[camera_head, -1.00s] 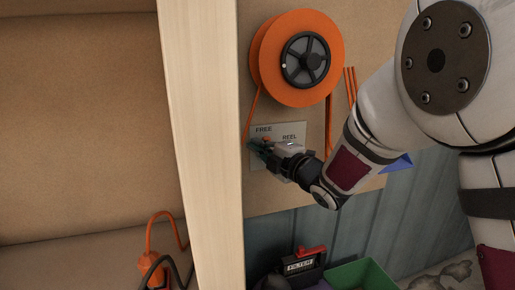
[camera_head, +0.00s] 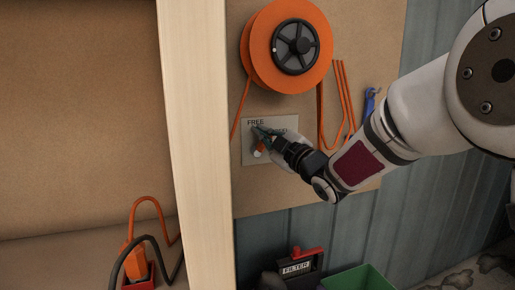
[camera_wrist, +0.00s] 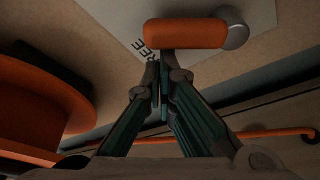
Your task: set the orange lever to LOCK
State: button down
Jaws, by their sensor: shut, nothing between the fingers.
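The orange lever (camera_head: 262,146) is on a grey plate (camera_head: 247,157) marked FREE, below the orange reel. In the wrist view the lever (camera_wrist: 185,33) lies across the top, with a round grey metal part at its right end and the letters REE beside its left end. My gripper (camera_head: 258,131) is shut and empty in front of the plate, close to the word FREE. In the wrist view its fingertips (camera_wrist: 161,85) are together just below the lever; I cannot tell whether they touch it. My gripper hides part of the plate, and no LOCK marking is readable.
The orange reel (camera_head: 264,56) hangs above the plate, with orange cord on both sides. A pale post (camera_head: 195,150) stands close on the left. A blue tool (camera_head: 369,102) hangs to the right. A FILTER box (camera_head: 296,267) and a green bin (camera_head: 357,279) are below.

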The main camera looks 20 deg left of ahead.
jog(key=w+d+f+m+t+h+b, duration=0.2)
jog(key=d+f+m+t+h+b, duration=0.1)
jog(key=m+b, duration=0.9)
jog(key=d+m+t, duration=0.1)
jog(key=m+t, duration=0.1)
jog(key=shift+w+f+m+h, duration=0.25)
jog(key=shift+w+m+h, duration=0.05)
jog(key=shift+w+m, duration=0.1)
jog(key=shift+d, duration=0.1)
notch_tip(320, 180, up, 4)
jog(key=shift+r+p, duration=0.1)
jog(key=shift+p, duration=0.65)
jog(key=p+v, duration=0.1)
jog(key=v, duration=0.9)
jog(key=shift+f, duration=0.25)
jog(key=shift+w+d, duration=0.1)
